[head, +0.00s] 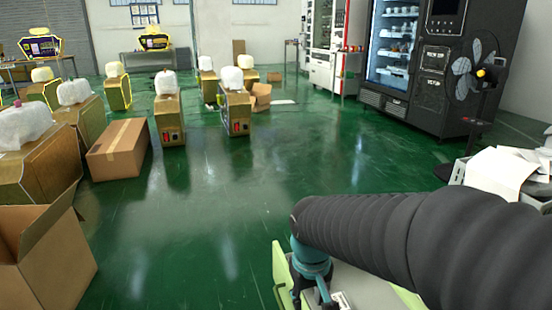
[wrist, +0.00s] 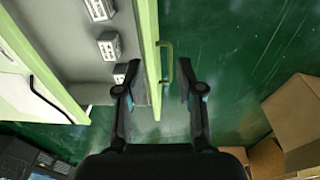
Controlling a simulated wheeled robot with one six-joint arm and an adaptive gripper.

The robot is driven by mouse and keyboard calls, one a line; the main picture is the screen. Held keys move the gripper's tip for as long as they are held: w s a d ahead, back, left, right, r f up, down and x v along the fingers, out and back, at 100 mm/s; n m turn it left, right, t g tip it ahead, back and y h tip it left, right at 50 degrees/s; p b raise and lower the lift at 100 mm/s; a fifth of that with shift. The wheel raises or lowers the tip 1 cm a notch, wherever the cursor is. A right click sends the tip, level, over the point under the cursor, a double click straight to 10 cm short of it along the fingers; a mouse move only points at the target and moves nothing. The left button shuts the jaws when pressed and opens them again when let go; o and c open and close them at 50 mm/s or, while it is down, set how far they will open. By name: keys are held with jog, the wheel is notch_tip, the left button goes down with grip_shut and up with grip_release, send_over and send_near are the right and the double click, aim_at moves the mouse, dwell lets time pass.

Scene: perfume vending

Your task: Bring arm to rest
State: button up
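My gripper (wrist: 157,82) is open in the wrist view, with its two black fingers wide apart and nothing between them. A light green edge with a green handle (wrist: 166,62) shows beyond and between the fingertips; I cannot tell how far away it is. In the head view my arm, in a dark ribbed sleeve, reaches in from the lower right and ends at a teal joint low in the middle.
An open cardboard box (head: 45,255) stands at the lower left, near a closed carton (head: 118,148) and several brown cabinets with white wrapped tops. A black vending machine (head: 432,70) and a fan (head: 478,72) stand at the right. The green floor (head: 215,200) between is clear.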

jog(key=s+d+r+m+t+p, duration=0.1)
jog(key=s+d+r+m+t, duration=0.2)
jog(key=s+d+r, duration=0.6)
jog(key=shift+s+r+t+p, duration=0.3)
jog(key=shift+s+r+t, duration=0.25)
jog(key=shift+s+t, duration=0.2)
